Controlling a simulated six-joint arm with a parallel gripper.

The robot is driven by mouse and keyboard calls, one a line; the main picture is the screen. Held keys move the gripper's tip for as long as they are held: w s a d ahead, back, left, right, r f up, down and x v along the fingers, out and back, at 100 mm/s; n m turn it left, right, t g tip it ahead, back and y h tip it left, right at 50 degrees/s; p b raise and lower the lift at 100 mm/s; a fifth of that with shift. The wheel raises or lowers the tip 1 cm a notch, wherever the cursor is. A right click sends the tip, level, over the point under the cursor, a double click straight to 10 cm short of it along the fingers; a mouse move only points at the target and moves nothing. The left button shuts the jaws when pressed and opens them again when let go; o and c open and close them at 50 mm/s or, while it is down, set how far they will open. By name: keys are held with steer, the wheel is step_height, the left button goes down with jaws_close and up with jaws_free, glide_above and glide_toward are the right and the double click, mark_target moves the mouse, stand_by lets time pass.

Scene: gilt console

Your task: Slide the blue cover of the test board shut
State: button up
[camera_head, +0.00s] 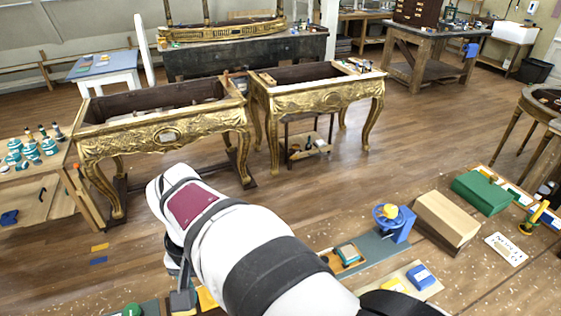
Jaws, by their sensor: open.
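A small blue cover (421,277) sits at the right part of a pale board (392,287) on the bench at the lower right, and a yellow patch shows at the board's left part. I take this for the test board; its front is partly hidden by my arm. The view is too small to tell how far the cover stands open. My gripper (183,300) shows only in part at the bottom edge, left of my white arm and well left of the board. Its jaws are open, with nothing visible between them; the fingertips are not clear.
Yellow pieces (207,298) lie beside my gripper. Gilt consoles (170,135) stand beyond.

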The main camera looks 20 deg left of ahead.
steer(key=s+a+f+n, duration=0.2)
steer(key=s+a+f, duration=0.15)
steer(key=a, duration=0.35)
steer(key=f, duration=1.4)
steer(key=shift+s+d+f, duration=0.1)
steer(key=shift+s+f, duration=0.25)
steer(key=shift+f, duration=0.05)
jaws_close()
